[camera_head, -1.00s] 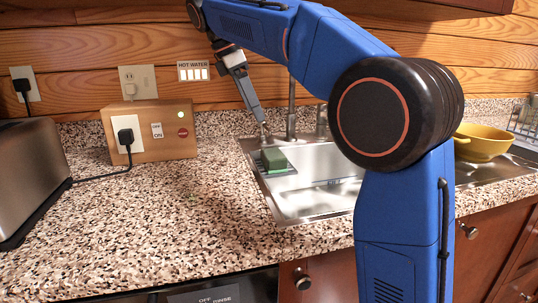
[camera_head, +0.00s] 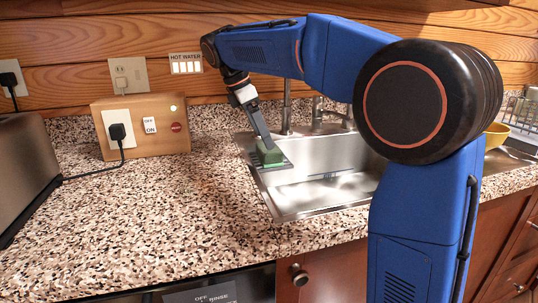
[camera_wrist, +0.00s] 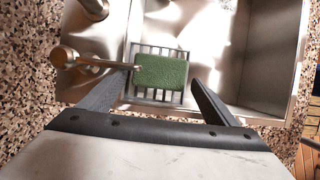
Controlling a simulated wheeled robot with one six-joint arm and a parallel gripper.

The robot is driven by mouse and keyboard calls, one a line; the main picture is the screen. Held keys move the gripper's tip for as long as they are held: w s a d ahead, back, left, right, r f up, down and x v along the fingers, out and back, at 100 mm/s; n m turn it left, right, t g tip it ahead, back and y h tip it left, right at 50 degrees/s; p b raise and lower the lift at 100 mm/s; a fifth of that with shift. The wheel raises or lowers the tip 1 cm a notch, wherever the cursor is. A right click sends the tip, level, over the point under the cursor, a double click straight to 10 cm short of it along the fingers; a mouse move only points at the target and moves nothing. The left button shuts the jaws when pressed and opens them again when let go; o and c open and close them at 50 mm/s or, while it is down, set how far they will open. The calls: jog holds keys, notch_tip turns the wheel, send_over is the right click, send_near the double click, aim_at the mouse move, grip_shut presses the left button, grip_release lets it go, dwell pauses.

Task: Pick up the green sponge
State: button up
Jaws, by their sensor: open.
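The green sponge (camera_head: 270,157) lies on a small slatted rack (camera_head: 273,168) at the left end of the sink (camera_head: 320,180). In the wrist view the sponge (camera_wrist: 162,72) shows as a flat green block on the rack's bars. My gripper (camera_head: 266,145) is close above the sponge and hides part of it in the head view. In the wrist view my gripper (camera_wrist: 163,90) is open, with one finger left of the sponge and one to its right. Nothing is held; I cannot tell whether a finger touches the sponge.
The metal faucet (camera_wrist: 65,58) reaches close to the left finger in the wrist view. A wooden box (camera_head: 140,127) with a plug and switch stands left of the sink. A toaster (camera_head: 22,170) is at far left, a yellow bowl (camera_head: 496,135) at right. The counter front is clear.

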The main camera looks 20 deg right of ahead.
aim_at(269, 153)
jog(key=shift+x, duration=3.05)
jog(key=c, duration=0.7)
